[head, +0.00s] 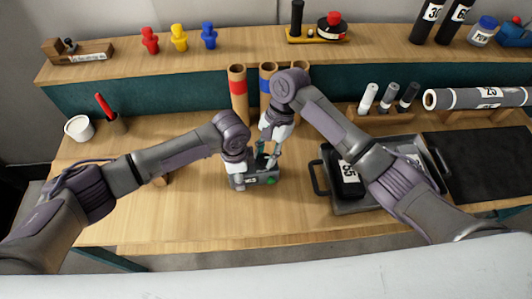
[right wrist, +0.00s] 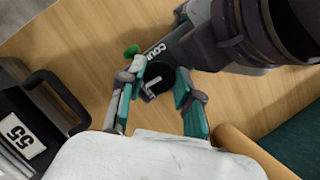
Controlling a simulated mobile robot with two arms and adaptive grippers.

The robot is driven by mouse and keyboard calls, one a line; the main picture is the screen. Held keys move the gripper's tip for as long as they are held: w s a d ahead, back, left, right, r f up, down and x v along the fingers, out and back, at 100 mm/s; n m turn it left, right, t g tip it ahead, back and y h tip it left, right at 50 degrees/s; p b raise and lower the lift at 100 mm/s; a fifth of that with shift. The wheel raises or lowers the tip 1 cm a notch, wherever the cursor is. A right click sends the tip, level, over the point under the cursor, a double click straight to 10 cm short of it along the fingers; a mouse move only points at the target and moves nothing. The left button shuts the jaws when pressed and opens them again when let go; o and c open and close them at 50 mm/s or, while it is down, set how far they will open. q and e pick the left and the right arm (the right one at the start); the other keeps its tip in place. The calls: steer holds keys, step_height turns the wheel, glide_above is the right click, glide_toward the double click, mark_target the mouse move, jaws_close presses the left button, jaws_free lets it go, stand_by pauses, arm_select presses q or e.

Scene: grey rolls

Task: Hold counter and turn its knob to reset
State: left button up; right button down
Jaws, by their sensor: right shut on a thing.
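My right gripper (head: 267,158) reaches down from above and is shut on the knob, one finger on each side. My left gripper (head: 239,177) is at the counter's left end; whether its fingers are closed on the body is hidden.
Cardboard tubes (head: 239,95) with coloured bands stand just behind. A grey tray (head: 350,207) with a black roll marked 55 (head: 347,180) lies to the right under my right arm. A white cup (head: 79,128) stands at the left. The table's front left is clear.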

steer(key=c, duration=0.8)
jaws_free()
steer(key=v, duration=1.2)
arm_select(q)
steer(key=o, duration=1.5)
